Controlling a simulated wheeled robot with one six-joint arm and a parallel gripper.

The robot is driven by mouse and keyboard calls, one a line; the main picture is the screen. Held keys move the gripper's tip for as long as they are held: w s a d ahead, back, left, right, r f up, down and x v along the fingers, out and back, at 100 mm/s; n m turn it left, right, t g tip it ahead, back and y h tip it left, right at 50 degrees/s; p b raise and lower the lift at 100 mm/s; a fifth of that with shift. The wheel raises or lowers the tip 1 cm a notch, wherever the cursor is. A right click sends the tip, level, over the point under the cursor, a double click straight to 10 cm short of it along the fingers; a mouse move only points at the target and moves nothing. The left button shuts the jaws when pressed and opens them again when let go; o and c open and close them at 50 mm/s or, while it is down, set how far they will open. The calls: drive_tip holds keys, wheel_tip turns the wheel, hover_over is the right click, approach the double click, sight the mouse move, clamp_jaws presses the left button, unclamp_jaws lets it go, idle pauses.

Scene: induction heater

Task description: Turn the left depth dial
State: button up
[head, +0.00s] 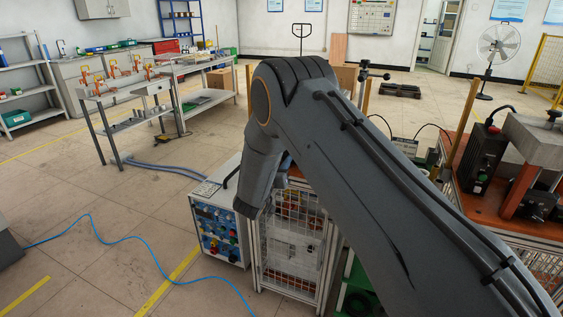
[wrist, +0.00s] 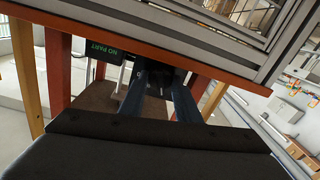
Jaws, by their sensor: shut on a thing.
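In the wrist view, my gripper (wrist: 168,82) reaches toward the underside of an orange-edged top, its two dark blue fingers close together. They are shut on a small dark thing between the tips, which fits the left depth dial (wrist: 166,76). It is too shadowed to show markings or how far it is turned. A small dark display with green letters reading "NO PART" (wrist: 102,47) is left of the fingers. In the head view, my arm hides the gripper and the dial.
Orange-brown and yellow posts (wrist: 58,68) stand left of my fingers in the wrist view. A grey metal frame (wrist: 215,28) lies above the orange edge. In the head view, a white cabinet with a blue control panel (head: 215,232) stands beside a wire-mesh cage (head: 290,245).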

drive_tip(key=shift+m, duration=0.3)
drive_tip(key=m+b, duration=0.2)
drive_tip(key=m, duration=0.1)
drive_tip(key=shift+f, duration=0.15)
drive_tip(key=shift+m+b, duration=1)
drive_tip(key=shift+m, duration=0.9)
drive_tip(key=o, duration=1)
drive_tip(key=shift+o, duration=0.2)
drive_tip(key=b+v, duration=0.1)
drive_tip(key=v, duration=0.6)
drive_tip(key=shift+s, duration=0.4)
